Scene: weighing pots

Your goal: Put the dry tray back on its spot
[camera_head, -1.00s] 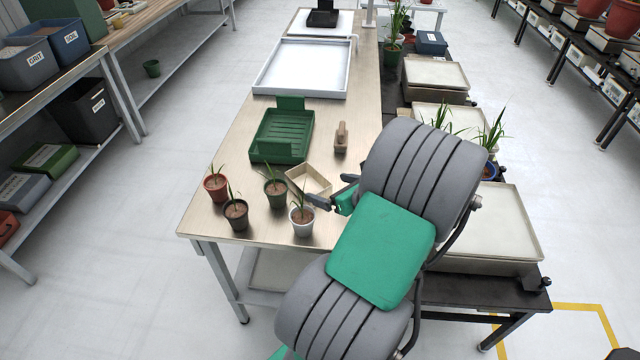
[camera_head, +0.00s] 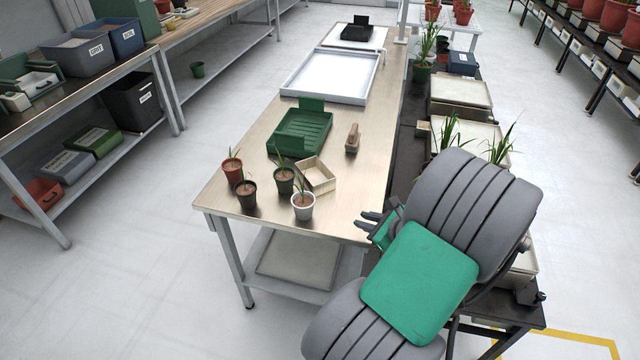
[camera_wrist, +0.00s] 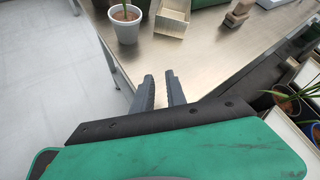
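Which tray is the dry one I cannot tell. A large white tray (camera_head: 291,88) lies on the steel bench, and a slatted green tray (camera_head: 280,137) is nearer. A flat pale tray (camera_head: 290,268) lies on the shelf below. More pale trays (camera_head: 462,88) stand on the dark bench at the right. My gripper (camera_head: 368,222) is over the right front part of the steel bench, apart from all these trays. In the wrist view its two fingers (camera_wrist: 160,82) are a little apart with nothing between them.
Four small potted plants stand at the near left of the bench, including a white pot (camera_head: 303,206). Beside them are a small cream box (camera_head: 317,176) and a wooden block (camera_head: 353,139). A black scale (camera_head: 357,33) is at the far end. Bare benchtop lies right of the box.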

